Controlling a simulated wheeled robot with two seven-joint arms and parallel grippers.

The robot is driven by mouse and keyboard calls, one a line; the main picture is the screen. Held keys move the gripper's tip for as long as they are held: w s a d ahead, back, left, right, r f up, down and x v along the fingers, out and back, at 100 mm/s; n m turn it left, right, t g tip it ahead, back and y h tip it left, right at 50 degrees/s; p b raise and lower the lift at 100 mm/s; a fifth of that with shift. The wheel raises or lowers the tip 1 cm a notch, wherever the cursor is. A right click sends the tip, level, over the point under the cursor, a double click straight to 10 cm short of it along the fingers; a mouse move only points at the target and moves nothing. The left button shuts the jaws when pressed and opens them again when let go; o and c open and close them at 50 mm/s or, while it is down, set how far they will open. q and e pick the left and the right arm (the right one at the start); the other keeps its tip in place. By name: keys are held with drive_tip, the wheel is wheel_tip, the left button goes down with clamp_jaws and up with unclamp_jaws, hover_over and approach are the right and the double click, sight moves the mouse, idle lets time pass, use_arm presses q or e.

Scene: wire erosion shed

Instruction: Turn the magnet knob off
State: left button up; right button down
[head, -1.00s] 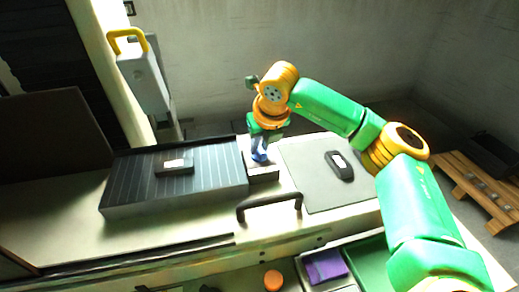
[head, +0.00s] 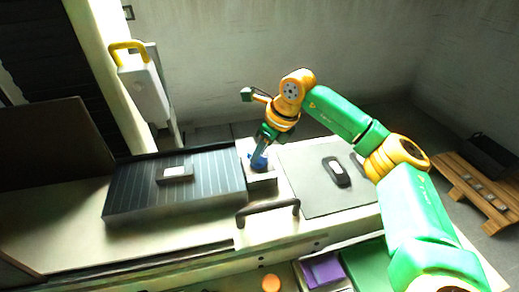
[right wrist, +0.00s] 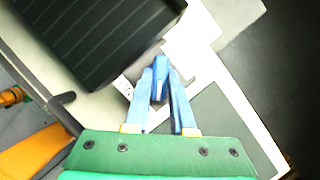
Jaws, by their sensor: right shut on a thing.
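The magnet chuck (head: 130,190) is a dark, striped block on the pale machine table; its corner also shows in the right wrist view (right wrist: 90,50). In the head view my right gripper (head: 259,160) comes down tilted over the box and mostly hides the knob. A small dark block with a pale label (head: 174,173) lies on the chuck.
A grey mat (head: 310,190) with a dark, pale-labelled item (head: 336,171) lies right of the chuck. A black handle (head: 268,207) is in front. A yellow-handled unit (head: 145,85) stands behind. Purple (head: 322,270) and green trays are at the front. A pallet (head: 468,190) is far right.

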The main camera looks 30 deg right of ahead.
idle(0.5)
drive_tip(key=c, duration=0.8)
unclamp_jaws()
drive_tip(key=shift+o, duration=0.2)
drive_tip(key=v, duration=0.7)
drive_tip(key=shift+b, duration=0.4)
drive_tip(key=shift+w, duration=0.1)
